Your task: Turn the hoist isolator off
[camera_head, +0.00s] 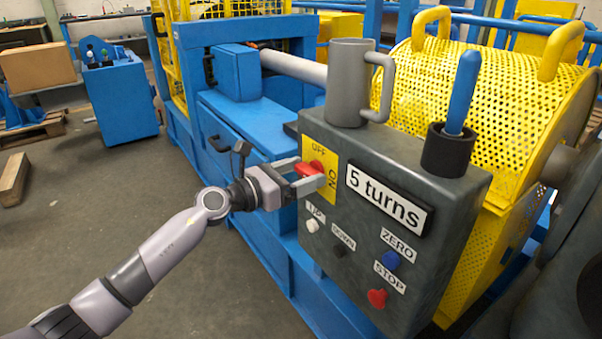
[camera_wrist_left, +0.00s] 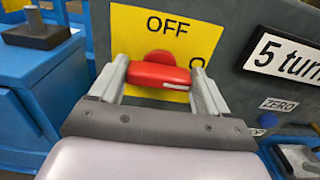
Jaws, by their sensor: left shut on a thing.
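The hoist isolator is a red rotary handle (camera_head: 308,170) on a yellow plate (camera_head: 329,184) marked OFF and ON, on the left of the grey control box (camera_head: 388,173). In the left wrist view the red handle (camera_wrist_left: 158,76) lies crosswise below the word OFF, with the ON label partly hidden. My left gripper (camera_head: 307,176) is at the handle; in the wrist view its fingers (camera_wrist_left: 160,80) stand on both ends of the handle, shut on it. My right gripper is not in view.
A grey mug (camera_head: 346,85) and a black cup (camera_head: 447,150) holding a blue-handled tool (camera_head: 463,92) stand on top of the box. Below are white, black, blue and red buttons, with a "5 turns" display (camera_head: 388,198). A yellow mesh guard (camera_head: 470,90) is behind.

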